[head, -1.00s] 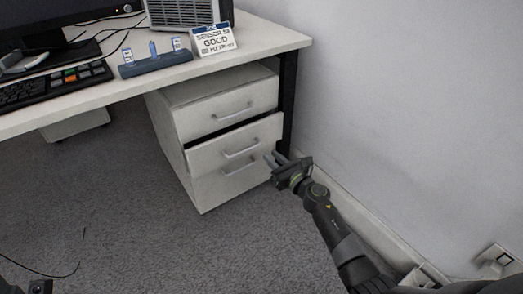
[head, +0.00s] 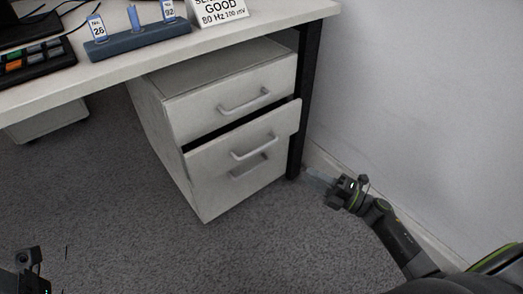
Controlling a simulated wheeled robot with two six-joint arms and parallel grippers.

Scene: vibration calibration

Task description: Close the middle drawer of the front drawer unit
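The white drawer unit (head: 180,155) stands under the right part of the desk. Its middle drawer (head: 215,157) sticks out a little, with a dark gap above its front and a bar handle (head: 254,147) on it. The top drawer (head: 228,105) looks shut. The bottom drawer (head: 230,190) is partly covered by the middle one. My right gripper (head: 320,178) is right of the unit, near the desk leg and wall, apart from the drawers; its fingers are blurred. My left gripper (head: 32,272) is only partly in view at the lower left corner.
The desk top (head: 270,15) overhangs the unit, and a black desk leg (head: 303,110) stands at its right side. The wall (head: 420,100) is close on the right. Carpet (head: 130,220) in front of the unit is clear.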

